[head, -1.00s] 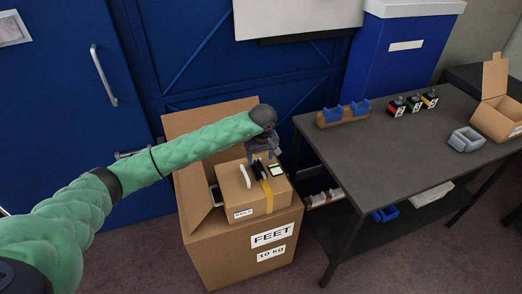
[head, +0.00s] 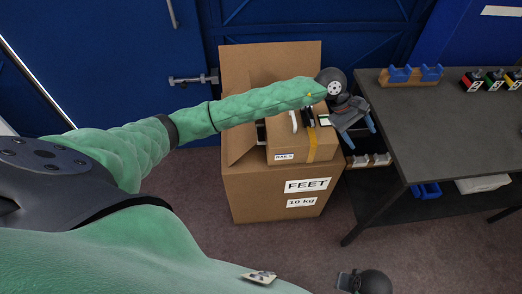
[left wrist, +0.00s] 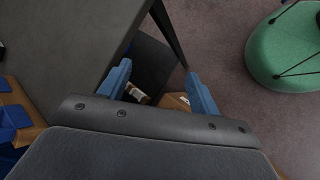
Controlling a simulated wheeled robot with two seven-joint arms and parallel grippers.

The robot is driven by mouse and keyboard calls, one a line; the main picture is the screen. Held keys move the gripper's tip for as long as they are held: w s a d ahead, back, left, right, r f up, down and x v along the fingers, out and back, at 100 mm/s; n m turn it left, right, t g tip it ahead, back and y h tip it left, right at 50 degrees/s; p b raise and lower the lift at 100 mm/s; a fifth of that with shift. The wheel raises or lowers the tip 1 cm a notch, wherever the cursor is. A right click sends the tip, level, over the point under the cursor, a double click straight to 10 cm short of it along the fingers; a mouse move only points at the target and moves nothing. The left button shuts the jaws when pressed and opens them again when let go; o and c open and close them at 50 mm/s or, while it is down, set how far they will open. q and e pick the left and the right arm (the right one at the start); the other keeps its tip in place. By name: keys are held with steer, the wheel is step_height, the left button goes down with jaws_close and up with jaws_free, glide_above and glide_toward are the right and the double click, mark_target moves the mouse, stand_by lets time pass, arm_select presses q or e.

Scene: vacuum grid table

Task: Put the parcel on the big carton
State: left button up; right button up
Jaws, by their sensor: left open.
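The parcel (head: 289,150) is a small brown carton with a yellow tape strip, a white handle and a small label. It sits at the top of the big carton (head: 250,196), a larger brown box marked FEET and 10 kg with raised flaps at the back and left. I cannot tell how deep the parcel sits. My left gripper (head: 361,137) is just right of the parcel, its blue fingers apart and empty, pointing down; my forearm passes over the parcel's back part. The open fingers also show in the left wrist view (left wrist: 160,88). My right gripper is not clearly seen.
Blue doors (head: 120,60) stand behind. Carpet floor (head: 190,185) is open in front.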

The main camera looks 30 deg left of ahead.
arm_select(q)
steer(key=s+d+r+n+t+h, duration=0.25)
steer(key=r+n+t+h, duration=0.2)
steer(key=n, duration=0.35)
steer(key=s+d+r+n+t+h, duration=0.1)
steer(key=d+r+n+t+h, duration=0.4)
steer(key=n, duration=0.4)
steer(key=s+a+f+n+t+y, duration=0.1)
steer(key=a+f+n+t+y, duration=0.2)
steer(key=a+f+n+y, duration=0.85)
steer(key=s+a+f+n+t+y, duration=0.1)
steer(key=a+f+n+t+y, duration=0.45)
steer(key=n, duration=1.35)
steer(key=s+a+f+n+g+y, duration=0.1)
steer(key=s+a+f+n+g, duration=0.25)
steer(key=s+f+g, duration=0.35)
steer(key=s+a+f+n+g, duration=0.3)
steer(key=s+f+n, duration=0.25)
steer(key=s, duration=0.25)
steer(key=s+f+n+g, duration=0.2)
steer(key=s+g, duration=0.1)
steer(key=s, duration=0.4)
steer(key=s+f+n+g+h, duration=0.1)
steer(key=s+f+g, duration=0.2)
steer(key=s, duration=0.5)
steer(key=shift+s+d+f+n, duration=0.15)
steer(key=shift+s+f+n, duration=0.1)
steer(key=shift+s+n, duration=0.1)
